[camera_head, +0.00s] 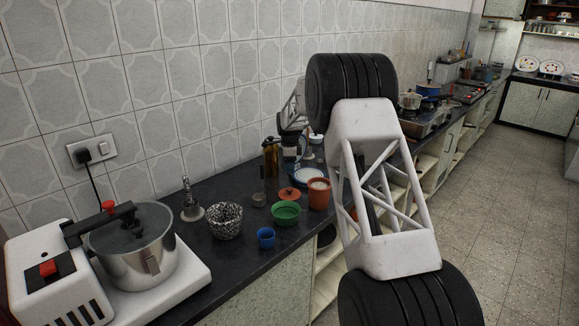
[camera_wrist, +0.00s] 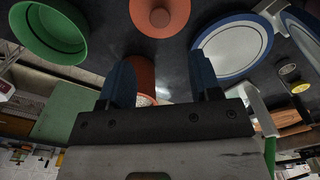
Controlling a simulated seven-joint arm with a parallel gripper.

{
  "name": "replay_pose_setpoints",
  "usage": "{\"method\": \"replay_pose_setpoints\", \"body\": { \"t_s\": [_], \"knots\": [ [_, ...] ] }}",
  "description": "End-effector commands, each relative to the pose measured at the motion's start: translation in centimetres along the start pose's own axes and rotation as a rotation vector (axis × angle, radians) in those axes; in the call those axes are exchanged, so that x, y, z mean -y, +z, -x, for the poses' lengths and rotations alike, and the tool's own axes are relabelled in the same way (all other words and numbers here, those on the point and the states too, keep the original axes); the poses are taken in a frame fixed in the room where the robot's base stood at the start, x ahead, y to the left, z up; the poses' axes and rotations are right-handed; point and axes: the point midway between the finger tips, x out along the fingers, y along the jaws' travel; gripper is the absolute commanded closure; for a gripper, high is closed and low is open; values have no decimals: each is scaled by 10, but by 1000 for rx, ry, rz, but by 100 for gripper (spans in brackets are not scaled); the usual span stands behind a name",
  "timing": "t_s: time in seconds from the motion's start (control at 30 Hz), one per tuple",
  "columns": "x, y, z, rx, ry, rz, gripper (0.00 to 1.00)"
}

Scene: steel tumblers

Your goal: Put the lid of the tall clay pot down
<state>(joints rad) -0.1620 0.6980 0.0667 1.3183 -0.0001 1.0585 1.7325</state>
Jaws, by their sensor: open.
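The tall clay pot (camera_head: 318,196) stands upright and uncovered on the dark counter, with pale contents or a pale inside at its mouth. Its orange-brown lid (camera_head: 289,194), a disc with a knob, lies on the counter just left of the pot. In the wrist view the lid (camera_wrist: 160,14) is at the top edge, knob towards me, and part of the pot (camera_wrist: 145,74) shows between the fingers. My gripper (camera_wrist: 162,75) is open and empty, its two blue fingers apart, clear of the lid. In the head view the gripper is small and partly hidden among things behind the lid.
A blue-rimmed plate (camera_head: 308,177) lies behind the pot. A steel cooker (camera_head: 140,262) stands at the near left. My arm covers the counter to the right.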

Motion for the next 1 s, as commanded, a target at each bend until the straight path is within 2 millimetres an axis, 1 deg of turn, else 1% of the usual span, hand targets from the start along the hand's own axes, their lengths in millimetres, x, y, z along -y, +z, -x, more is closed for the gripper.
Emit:
{"method": "replay_pose_setpoints", "body": {
  "t_s": [0.47, 0.63, 0.77, 0.83, 0.97, 1.0],
  "knots": [
    [0, 0, 0, 0, 0, 0, 42],
    [-4, -2, 7, 0, -3, 13, 42],
    [-15, -8, 21, 1, -8, 41, 42],
    [-24, -12, 33, 1, -12, 64, 42],
    [-45, -22, 57, 1, -20, 120, 42],
    [-53, -25, 66, 1, -24, 140, 42]
  ]
}}
